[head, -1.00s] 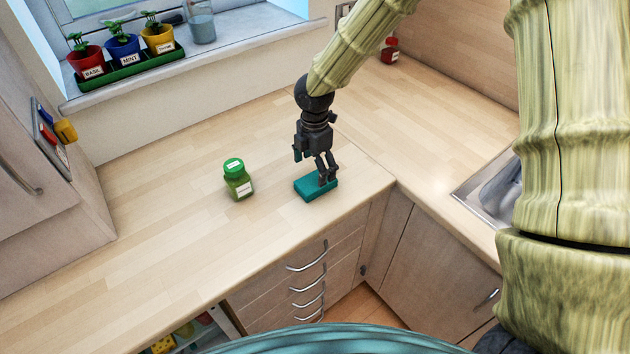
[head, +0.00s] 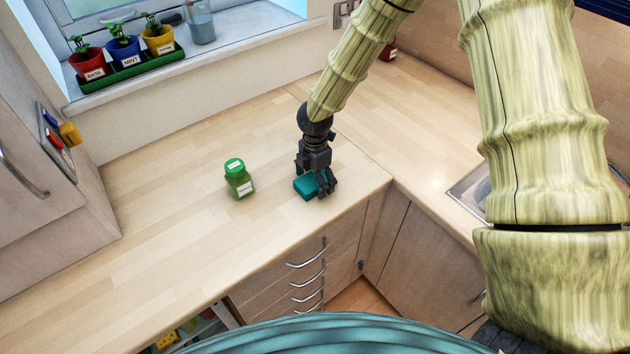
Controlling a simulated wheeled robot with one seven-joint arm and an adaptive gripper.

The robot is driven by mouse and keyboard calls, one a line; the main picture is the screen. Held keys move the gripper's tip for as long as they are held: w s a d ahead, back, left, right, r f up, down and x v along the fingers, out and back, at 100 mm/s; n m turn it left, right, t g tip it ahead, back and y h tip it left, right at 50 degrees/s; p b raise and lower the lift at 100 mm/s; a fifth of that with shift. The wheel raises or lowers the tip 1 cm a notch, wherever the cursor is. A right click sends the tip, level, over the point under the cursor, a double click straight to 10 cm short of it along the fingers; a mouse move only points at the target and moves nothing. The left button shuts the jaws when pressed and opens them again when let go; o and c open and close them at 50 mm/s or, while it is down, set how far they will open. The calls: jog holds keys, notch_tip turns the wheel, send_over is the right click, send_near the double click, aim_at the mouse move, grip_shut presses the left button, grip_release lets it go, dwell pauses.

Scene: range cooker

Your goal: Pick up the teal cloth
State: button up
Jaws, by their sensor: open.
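The teal cloth (head: 306,187) is a small folded block lying on the wooden counter, near its front edge and the inner corner. My gripper (head: 316,186) is open and down at the cloth, pointing downward. One finger is on the near right side of the cloth and covers its right part. The other finger is at the cloth's far left side, partly hidden behind the hand. I cannot tell whether either finger touches the cloth.
A green jar (head: 239,180) with a label stands on the counter left of the cloth. A sink (head: 468,192) lies to the right. Potted herbs in a green tray (head: 130,72) stand on the windowsill. A red-lidded jar (head: 388,50) is at the back. The left counter is clear.

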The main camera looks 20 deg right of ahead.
aim_at(315, 180)
jog(key=c, duration=1.1)
jog(key=shift+o, duration=0.2)
jog(key=shift+r, duration=0.15)
jog(key=shift+r+b, duration=0.65)
jog(key=shift+s+r+b, duration=0.1)
jog(key=shift+r+b, duration=0.5)
jog(key=shift+r, duration=0.3)
jog(key=s+a+r+b, duration=0.1)
jog(key=s+b, duration=0.4)
jog(key=s, duration=1)
jog(key=shift+s+a+r, duration=0.3)
jog(key=shift+a, duration=0.6)
